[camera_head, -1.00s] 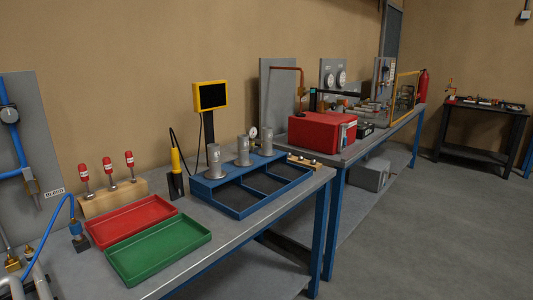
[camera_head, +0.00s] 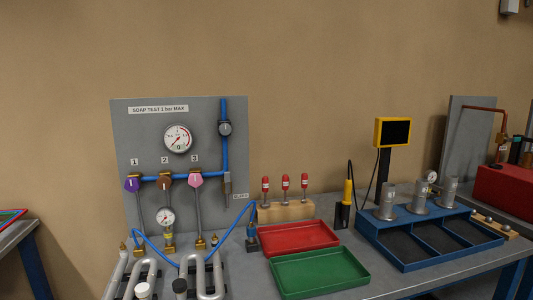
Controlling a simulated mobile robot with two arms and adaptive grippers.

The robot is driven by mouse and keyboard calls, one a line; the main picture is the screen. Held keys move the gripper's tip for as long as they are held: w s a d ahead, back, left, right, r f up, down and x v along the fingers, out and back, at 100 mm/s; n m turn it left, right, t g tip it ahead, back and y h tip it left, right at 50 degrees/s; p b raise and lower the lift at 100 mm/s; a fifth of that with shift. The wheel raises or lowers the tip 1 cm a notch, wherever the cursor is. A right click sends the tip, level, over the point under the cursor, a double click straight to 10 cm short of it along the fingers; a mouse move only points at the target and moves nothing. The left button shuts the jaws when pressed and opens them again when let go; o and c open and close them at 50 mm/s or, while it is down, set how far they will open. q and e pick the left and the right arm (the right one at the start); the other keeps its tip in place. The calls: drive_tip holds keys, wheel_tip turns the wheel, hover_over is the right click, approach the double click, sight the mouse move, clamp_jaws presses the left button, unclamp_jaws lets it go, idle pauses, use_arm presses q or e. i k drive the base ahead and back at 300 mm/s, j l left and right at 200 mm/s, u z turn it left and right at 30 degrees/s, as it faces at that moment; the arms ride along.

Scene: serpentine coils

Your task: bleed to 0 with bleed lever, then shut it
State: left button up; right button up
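A grey upright panel (camera_head: 133,118) headed "SOAP TEST 1 bar MAX" stands at the back left of the bench. It carries a large round gauge (camera_head: 177,138), whose reading is too small to tell. Three coloured valve knobs, purple (camera_head: 132,184), brown (camera_head: 165,180) and pink (camera_head: 196,179), sit under numbers 1 to 3. Neither gripper is in view.
Silver serpentine coils (camera_head: 203,277) and a blue hose stand in front of the panel. A red tray (camera_head: 300,238), a green tray (camera_head: 320,272) and a wooden block (camera_head: 286,212) with red-topped tools lie to the right. A blue rack (camera_head: 425,245) stands farther right.

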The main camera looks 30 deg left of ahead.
sight(227, 174)
drive_tip(key=u, duration=1.15)
drive_tip(key=i+j+u, duration=0.1)
drive_tip(key=j+u, duration=0.2)
drive_tip(key=u, duration=0.15)
drive_tip(key=i+j+u, duration=0.15)
drive_tip(key=j+u, duration=0.25)
drive_tip(key=l, duration=0.1)
